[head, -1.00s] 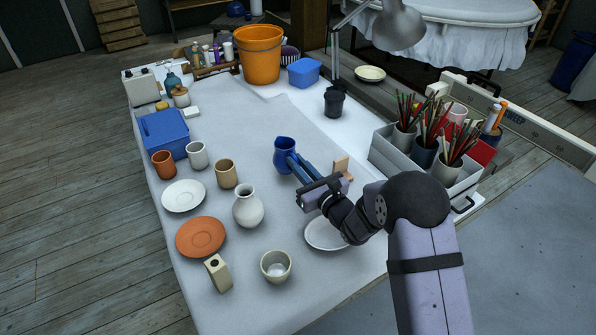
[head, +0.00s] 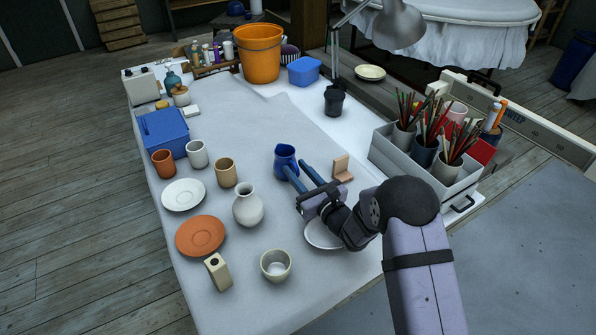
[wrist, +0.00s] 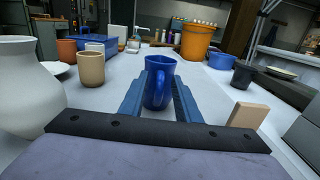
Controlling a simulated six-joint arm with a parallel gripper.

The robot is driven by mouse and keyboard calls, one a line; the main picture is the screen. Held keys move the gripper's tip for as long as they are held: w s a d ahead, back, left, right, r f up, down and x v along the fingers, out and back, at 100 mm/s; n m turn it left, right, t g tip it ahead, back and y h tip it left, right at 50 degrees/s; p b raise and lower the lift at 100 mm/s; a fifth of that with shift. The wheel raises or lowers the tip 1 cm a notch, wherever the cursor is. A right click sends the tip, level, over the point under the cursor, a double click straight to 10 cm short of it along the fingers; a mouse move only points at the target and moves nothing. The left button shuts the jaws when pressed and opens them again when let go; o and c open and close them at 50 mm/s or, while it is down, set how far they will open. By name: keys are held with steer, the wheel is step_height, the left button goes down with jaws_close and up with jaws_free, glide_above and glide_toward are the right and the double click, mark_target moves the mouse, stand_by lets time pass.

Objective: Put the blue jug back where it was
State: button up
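The blue jug (head: 285,155) stands upright on the grey cloth near the middle of the table. In the wrist view the jug (wrist: 155,88) shows between my two blue fingers, its handle turned toward the camera. My gripper (head: 300,168) is open, its fingers spread either side of the jug's near side. Whether a finger touches the jug cannot be told.
A wooden block (head: 342,169) stands just right of the fingers. A white vase (head: 247,205) and a tan cup (head: 227,173) stand to the left. A white plate (head: 322,235) lies under my wrist. Clear cloth lies beyond the jug.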

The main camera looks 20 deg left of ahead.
steer(key=shift+r, duration=0.2)
steer(key=b+v, duration=0.1)
steer(key=v, duration=1.1)
stand_by(0.3)
steer(key=s+a+r+n+g+y+p, duration=0.3)
steer(key=s+a+r+n+g, duration=0.15)
steer(key=s+n+g, duration=0.35)
steer(key=s+d+r+n+g+h+p, duration=0.25)
steer(key=s+n+g, duration=0.4)
steer(key=s, duration=0.65)
steer(key=s+d+n+t+h+p, duration=0.1)
steer(key=d+n+h, duration=0.5)
steer(key=d, duration=0.7)
steer(key=s+d+r+n+t+h+p, duration=0.1)
steer(key=d+n+h+p, duration=0.5)
steer(key=d, duration=0.7)
steer(key=shift+s+r+h, duration=0.3)
steer(key=shift+s+h, duration=0.45)
steer(key=shift+s, duration=0.15)
